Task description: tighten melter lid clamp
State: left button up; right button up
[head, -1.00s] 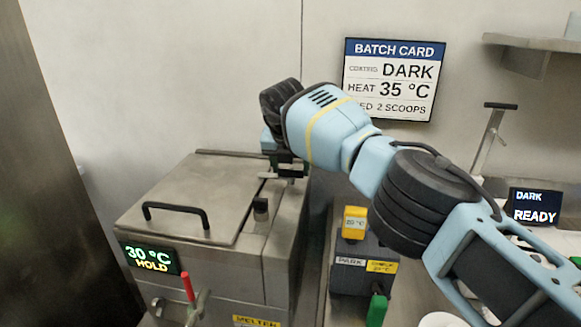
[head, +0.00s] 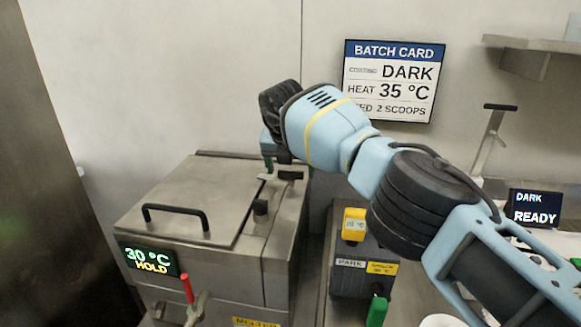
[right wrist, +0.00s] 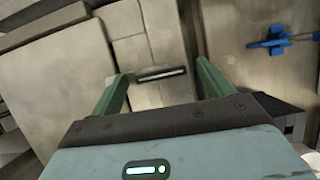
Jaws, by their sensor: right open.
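The melter (head: 205,275) is a steel box at the left of the head view, with its flat lid (head: 185,195) shut. A clamp with a short dark bar handle (head: 290,175) sits at the lid's right rear. My right gripper (head: 277,158) is just above and behind that handle, partly hidden by its own wrist. In the right wrist view its two green fingers are open (right wrist: 162,72), with the dark clamp bar (right wrist: 160,76) seen between them; neither finger visibly touches it. My left gripper is not in view.
A red-handled valve (head: 188,290) is in front. A control box (head: 350,282) stands to the right. A batch card (head: 395,80) hangs on the wall.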

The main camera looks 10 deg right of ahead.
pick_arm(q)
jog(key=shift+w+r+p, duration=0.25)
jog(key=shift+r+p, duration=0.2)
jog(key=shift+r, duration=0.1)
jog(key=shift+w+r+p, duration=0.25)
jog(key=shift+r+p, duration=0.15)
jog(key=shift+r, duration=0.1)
pick_arm(e)
jog(key=v, duration=0.7)
jog(key=shift+s+r, duration=0.15)
jog(key=shift+r, duration=0.15)
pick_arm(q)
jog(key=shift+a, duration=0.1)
